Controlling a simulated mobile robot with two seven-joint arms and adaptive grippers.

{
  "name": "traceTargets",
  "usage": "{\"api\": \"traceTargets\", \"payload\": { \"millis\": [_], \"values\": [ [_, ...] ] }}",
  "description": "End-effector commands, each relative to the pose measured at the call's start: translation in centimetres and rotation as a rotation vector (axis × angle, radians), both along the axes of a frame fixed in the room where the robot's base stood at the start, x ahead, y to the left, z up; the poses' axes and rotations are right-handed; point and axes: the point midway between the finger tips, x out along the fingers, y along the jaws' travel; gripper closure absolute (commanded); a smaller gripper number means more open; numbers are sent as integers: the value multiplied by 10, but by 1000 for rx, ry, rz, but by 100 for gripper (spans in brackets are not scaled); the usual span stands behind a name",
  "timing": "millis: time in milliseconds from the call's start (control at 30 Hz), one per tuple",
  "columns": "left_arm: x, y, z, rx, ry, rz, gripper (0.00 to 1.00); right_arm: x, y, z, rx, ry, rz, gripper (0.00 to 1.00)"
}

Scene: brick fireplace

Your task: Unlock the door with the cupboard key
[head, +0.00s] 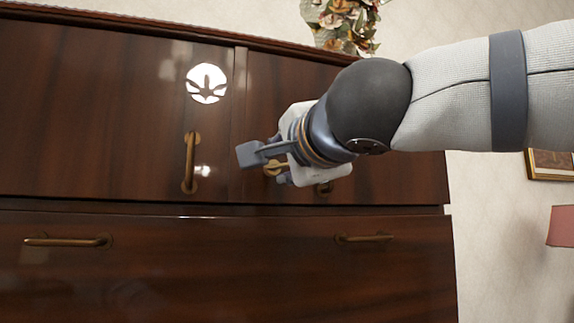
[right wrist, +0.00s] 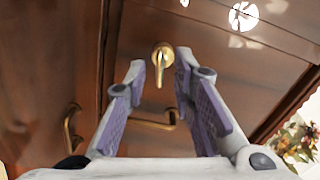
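The dark wooden cupboard (head: 90,110) fills most of the head view, with two upper doors that look shut. A brass key (right wrist: 163,66), with a round head or plate and a narrow part pointing down, shows at the door face in the right wrist view. Its brass also shows in the head view (head: 274,167), partly covered by my gripper. My right gripper (right wrist: 160,72) is open, its fingertips on either side of the key with visible gaps. I cannot tell how deep the key sits in the lock. My left gripper is not in view.
A vertical brass handle (head: 190,163) is on the left door. Another brass handle (right wrist: 152,124) shows beyond the fingers. Drawer handles (head: 68,242) are below. A flowered vase (head: 342,24) stands on top. A pink lampshade (head: 562,226) is at right.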

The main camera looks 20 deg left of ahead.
Motion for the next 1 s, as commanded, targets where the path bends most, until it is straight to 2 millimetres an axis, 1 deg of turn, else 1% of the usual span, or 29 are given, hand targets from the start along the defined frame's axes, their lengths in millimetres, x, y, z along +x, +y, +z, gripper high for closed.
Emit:
{"api": "traceTargets", "payload": {
  "millis": [133, 800, 833, 867, 900, 933, 1000],
  "values": [
    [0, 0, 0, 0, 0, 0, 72, 4, 3, 0, 1, -1, 0, 76],
    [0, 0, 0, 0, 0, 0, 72, 4, 2, -1, 0, 0, 0, 76],
    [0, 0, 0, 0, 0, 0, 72, 4, 2, 0, 0, 0, 0, 81],
    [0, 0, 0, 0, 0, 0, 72, 4, 2, 0, 0, 0, 0, 88],
    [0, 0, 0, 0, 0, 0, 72, 4, 2, 0, 0, 0, 0, 97],
    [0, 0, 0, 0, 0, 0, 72, 4, 2, 0, 0, 0, 0, 100],
    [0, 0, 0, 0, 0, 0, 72, 4, 2, -1, 0, 0, 0, 100]
  ]
}}
